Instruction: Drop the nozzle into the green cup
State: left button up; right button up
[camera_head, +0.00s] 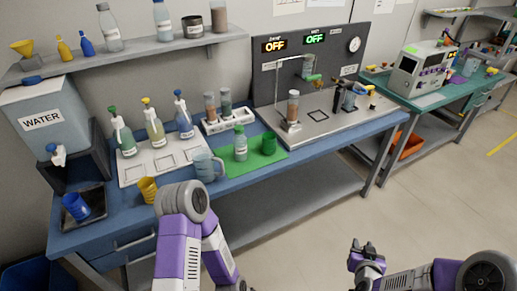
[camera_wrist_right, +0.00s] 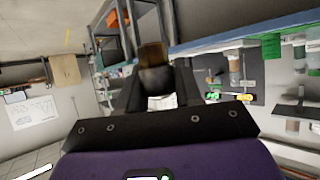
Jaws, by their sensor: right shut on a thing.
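The green cup (camera_head: 269,143) stands upright on the green mat (camera_head: 265,157) on the blue bench, beside a capped bottle (camera_head: 240,146). My right gripper (camera_head: 364,249) is low in front of the bench, over the floor, to the right of and well apart from the cup. In the right wrist view it is shut on a small brown piece (camera_wrist_right: 153,55), which I take to be the nozzle; its shape is unclear.
A clear mug (camera_head: 207,168) and a yellow cup (camera_head: 148,189) stand near the bench's front edge. Several spray bottles stand on a white tray (camera_head: 135,173). The rinsing station (camera_head: 328,119) is at the right. Open floor lies in front of the bench.

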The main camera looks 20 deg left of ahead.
aim_at(267, 151)
jog(key=u, duration=0.5)
jog(key=i, duration=1)
jog(key=k, duration=1)
jog(key=z, duration=1.4)
jog(key=i, duration=1.2)
jog(key=u, duration=2)
